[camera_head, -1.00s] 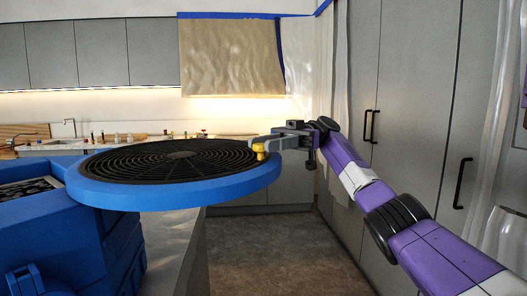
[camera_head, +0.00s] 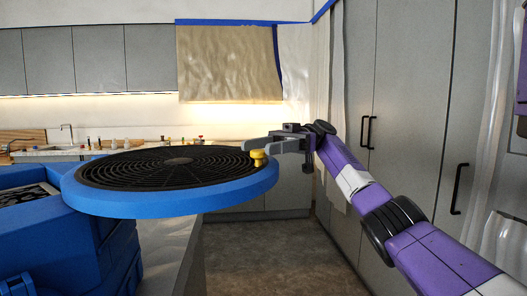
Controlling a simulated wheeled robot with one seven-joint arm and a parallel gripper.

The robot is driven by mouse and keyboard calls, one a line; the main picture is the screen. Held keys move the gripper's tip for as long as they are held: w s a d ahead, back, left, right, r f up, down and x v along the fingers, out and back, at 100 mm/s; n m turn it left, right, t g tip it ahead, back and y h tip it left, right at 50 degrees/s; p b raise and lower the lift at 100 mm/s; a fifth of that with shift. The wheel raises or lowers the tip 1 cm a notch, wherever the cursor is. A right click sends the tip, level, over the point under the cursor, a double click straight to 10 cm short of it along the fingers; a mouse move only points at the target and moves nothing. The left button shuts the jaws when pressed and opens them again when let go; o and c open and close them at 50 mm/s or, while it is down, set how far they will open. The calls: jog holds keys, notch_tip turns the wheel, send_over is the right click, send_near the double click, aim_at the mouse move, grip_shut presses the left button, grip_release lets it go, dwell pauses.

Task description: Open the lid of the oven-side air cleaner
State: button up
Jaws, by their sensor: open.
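The blue air cleaner body (camera_head: 62,240) stands at the left and is partly cut off by the frame edge. Its round lid (camera_head: 180,208), blue-rimmed with a black grille (camera_head: 178,165), lies roughly level and juts to the right of the body, swung out over open space. The top of the body shows at the far left. A yellow knob (camera_head: 258,158) stands on the lid's right rim. My gripper (camera_head: 262,146) is open, its fingers just behind and above the knob; whether they touch it cannot be told.
A grey worktop edge (camera_head: 178,255) runs under the cleaner. Tall grey cabinets (camera_head: 400,110) with black handles line the right. A back counter holds small bottles (camera_head: 115,144). The floor (camera_head: 270,255) in the middle is clear.

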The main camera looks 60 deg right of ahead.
notch_tip(320, 180, up, 19)
jog(key=p, duration=0.9)
